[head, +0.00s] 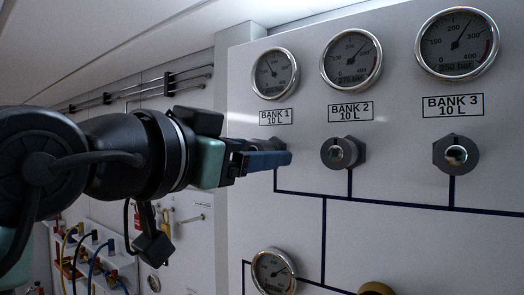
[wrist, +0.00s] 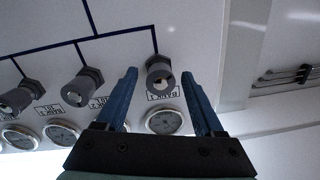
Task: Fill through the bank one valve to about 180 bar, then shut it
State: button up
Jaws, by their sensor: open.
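My gripper (head: 268,160) is open at the bank 1 position on the panel, below the BANK 1 label (head: 275,117). In the head view its blue fingers hide most of the bank 1 valve. In the wrist view, which is upside down, the bank 1 valve (wrist: 159,76) shows between the two spread fingers; I cannot tell whether they touch it. The bank 1 gauge (head: 274,73) is above; its digits are too small to read surely. A lower gauge (head: 273,271) sits below on the dark piping, with its needle to the right and its number unreadable.
The bank 2 valve (head: 343,152) and bank 3 valve (head: 456,154) stand out to the right, under their gauges (head: 351,59) and (head: 458,43). A brass knob (head: 376,289) is at the bottom edge. Coloured hoses (head: 90,245) hang at the lower left.

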jog(key=shift+s+a+r, duration=0.1)
jog(key=shift+s+a, duration=0.05)
jog(key=shift+s, duration=0.05)
grip_shut()
jog(key=shift+w+n, duration=0.1)
jog(key=shift+n, duration=2.1)
grip_release()
